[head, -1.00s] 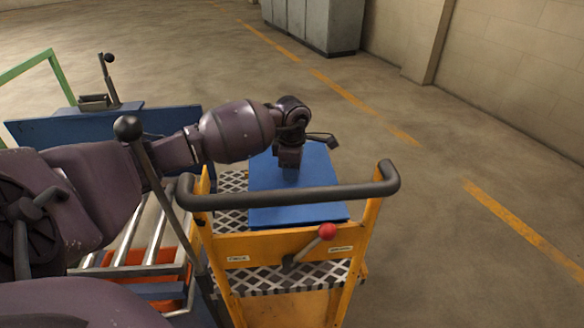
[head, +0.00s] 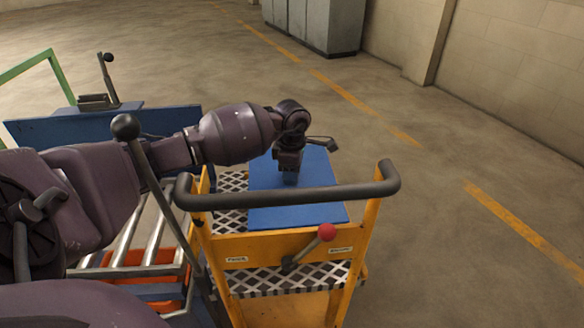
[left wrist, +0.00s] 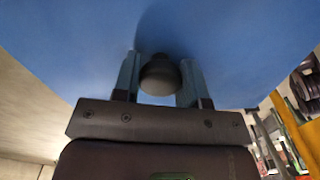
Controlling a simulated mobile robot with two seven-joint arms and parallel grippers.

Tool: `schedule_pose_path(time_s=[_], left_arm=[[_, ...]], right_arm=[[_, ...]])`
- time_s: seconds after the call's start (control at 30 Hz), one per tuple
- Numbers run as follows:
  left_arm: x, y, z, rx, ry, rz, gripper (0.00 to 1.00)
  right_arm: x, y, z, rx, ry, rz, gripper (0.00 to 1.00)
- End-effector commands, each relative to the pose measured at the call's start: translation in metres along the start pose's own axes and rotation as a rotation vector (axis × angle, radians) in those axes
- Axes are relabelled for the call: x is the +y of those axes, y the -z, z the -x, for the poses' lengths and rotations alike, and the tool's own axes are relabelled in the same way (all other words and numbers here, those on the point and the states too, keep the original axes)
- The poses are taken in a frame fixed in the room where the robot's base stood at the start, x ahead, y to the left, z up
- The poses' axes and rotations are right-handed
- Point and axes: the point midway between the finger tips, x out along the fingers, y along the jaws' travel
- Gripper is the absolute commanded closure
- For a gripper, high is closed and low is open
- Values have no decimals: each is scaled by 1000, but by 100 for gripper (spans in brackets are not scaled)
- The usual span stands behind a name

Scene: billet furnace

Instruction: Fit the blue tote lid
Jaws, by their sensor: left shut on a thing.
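The blue tote lid (head: 318,210) is a flat blue panel over the upper deck of the yellow cart, behind the cart's handle bar. My left gripper (head: 290,180) points down at its middle. In the left wrist view, the fingers (left wrist: 160,82) are shut on the lid's round black knob (left wrist: 160,76), with the blue lid (left wrist: 80,40) filling the upper part of the picture. I cannot tell whether the lid is resting or slightly raised. No tote can be made out under it. My right gripper is not in view.
The yellow cart (head: 280,245) has a dark handle bar (head: 290,197) and a red-knobbed lever (head: 326,232) in front of the lid. A roller bed (head: 130,240) with an orange thing beneath stands left. Grey cabinets (head: 312,25) stand far back. The floor at right is clear.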

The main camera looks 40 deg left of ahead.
Motion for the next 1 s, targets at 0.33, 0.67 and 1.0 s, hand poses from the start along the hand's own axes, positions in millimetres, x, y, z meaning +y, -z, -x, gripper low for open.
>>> schedule_pose_path(time_s=[0.33,0.67,1.0], left_arm=[[0,0,-3,0,0,0,91],[0,0,-4,0,-1,0,91],[0,0,-4,0,-1,0,31]], right_arm=[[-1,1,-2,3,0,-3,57],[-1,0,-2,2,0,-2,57],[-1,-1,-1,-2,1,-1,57]])
